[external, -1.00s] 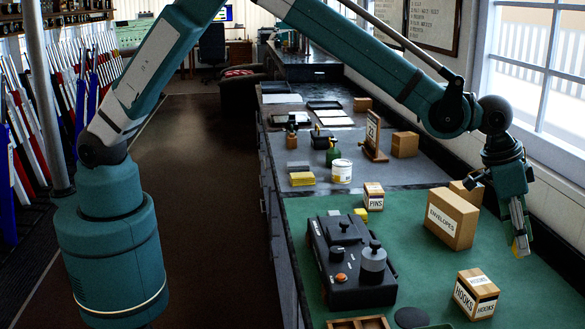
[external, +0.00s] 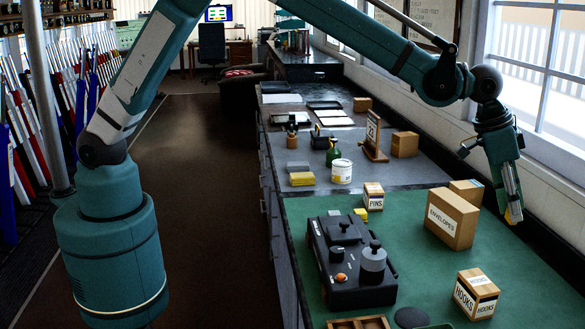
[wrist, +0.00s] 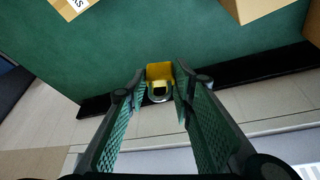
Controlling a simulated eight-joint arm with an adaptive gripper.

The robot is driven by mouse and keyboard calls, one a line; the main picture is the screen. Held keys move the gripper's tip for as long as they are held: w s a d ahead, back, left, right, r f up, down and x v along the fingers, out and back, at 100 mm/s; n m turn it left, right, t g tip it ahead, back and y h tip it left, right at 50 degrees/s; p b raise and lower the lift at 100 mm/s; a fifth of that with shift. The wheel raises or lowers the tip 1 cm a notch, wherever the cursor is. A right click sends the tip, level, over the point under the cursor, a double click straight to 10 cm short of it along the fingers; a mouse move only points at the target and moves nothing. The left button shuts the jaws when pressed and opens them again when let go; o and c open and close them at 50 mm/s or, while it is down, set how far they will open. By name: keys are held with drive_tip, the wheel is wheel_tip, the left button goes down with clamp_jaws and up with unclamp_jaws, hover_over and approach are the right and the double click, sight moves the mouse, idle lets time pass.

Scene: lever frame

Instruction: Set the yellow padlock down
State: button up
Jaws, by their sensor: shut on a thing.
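The yellow padlock (external: 516,216) is at the tips of my gripper (external: 512,200) on the right of the external view, beyond the green countertop's window-side edge in the picture. In the wrist view, the padlock's yellow body (wrist: 159,71) and its metal shackle show between the fingertips of my gripper (wrist: 160,88). The fingers are shut on it from both sides. The fingers hide part of the padlock. The padlock appears to be held above the surface, but its exact height is hard to tell.
The envelopes box (external: 452,218) stands left of my gripper, with another small box (external: 467,192) behind it. The hooks box (external: 476,293) is nearer, and a black lever device (external: 350,262) is farther left. Green countertop (external: 425,268) is clear between them. Windows line the right.

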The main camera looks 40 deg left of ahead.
drive_tip(key=w+a+n+t, duration=0.1)
drive_tip(key=w+a, duration=1)
drive_tip(key=a, duration=0.3)
drive_tip(key=w+a+n, duration=0.2)
drive_tip(key=w+a, duration=0.8)
drive_tip(key=a, duration=0.4)
drive_tip(key=shift+d+f, duration=0.15)
drive_tip(key=shift+f, duration=1.15)
drive_tip(key=shift+d+f, duration=0.1)
drive_tip(key=shift+f, duration=1.15)
drive_tip(key=shift+f, duration=3.1)
drive_tip(key=shift+f, duration=1.9)
drive_tip(key=shift+f+b, duration=0.1)
drive_tip(key=shift+b, duration=0.3)
